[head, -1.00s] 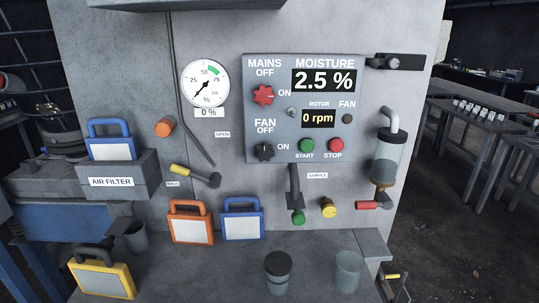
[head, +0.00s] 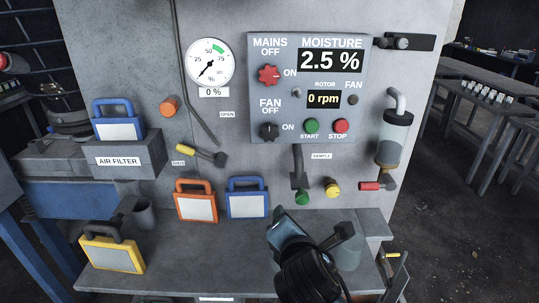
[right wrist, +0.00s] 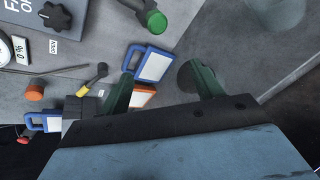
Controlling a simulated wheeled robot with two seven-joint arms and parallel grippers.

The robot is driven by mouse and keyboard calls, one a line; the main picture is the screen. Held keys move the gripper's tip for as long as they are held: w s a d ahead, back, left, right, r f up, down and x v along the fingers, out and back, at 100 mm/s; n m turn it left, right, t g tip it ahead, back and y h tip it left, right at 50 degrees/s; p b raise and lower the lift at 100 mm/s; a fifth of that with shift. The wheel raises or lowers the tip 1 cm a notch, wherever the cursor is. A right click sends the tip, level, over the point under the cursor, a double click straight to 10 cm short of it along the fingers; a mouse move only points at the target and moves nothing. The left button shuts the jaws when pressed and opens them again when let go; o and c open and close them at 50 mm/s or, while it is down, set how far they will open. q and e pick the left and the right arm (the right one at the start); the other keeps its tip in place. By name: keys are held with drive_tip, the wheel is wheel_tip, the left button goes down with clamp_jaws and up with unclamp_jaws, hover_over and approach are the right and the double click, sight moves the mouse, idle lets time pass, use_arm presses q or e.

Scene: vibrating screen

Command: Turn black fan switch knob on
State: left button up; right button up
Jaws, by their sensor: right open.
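The black fan switch knob (head: 268,132) is on the grey control panel (head: 375,75), below the red mains knob (head: 268,75). FAN OFF is printed above it and ON to its right. Its exact pointer direction is too small to tell. The knob also shows at the top left of the right wrist view (right wrist: 56,17). My right gripper (head: 312,230) is in front of the machine, below and to the right of the knob, clear of it. In the right wrist view its green fingers (right wrist: 162,74) are apart and empty. My left gripper is not in view.
The rotor display (head: 323,99) reads 0 rpm, and the fan lamp (head: 353,100) is dark. A yellow-handled lever (head: 205,155), orange filter (head: 196,205) and blue filter (head: 248,203) sit left of my gripper. The sample lever (head: 299,175) and yellow knob (head: 331,187) stick out below the panel.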

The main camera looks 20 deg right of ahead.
sight(269, 135)
drive_tip(key=w+a+r+n+t+h, duration=0.1)
drive_tip(key=w+a+r+n+t, duration=0.15)
drive_tip(key=r+n, duration=0.3)
drive_tip(key=w+a+r+n+t, duration=0.1)
drive_tip(key=w+r+n+t, duration=0.2)
drive_tip(key=r, duration=0.4)
drive_tip(key=shift+n+g, duration=0.45)
drive_tip(key=x, duration=1.2)
drive_tip(key=shift+w+d+f, duration=0.2)
drive_tip(key=shift+d, duration=0.1)
drive_tip(key=shift+c, duration=0.2)
drive_tip(key=c, duration=0.9)
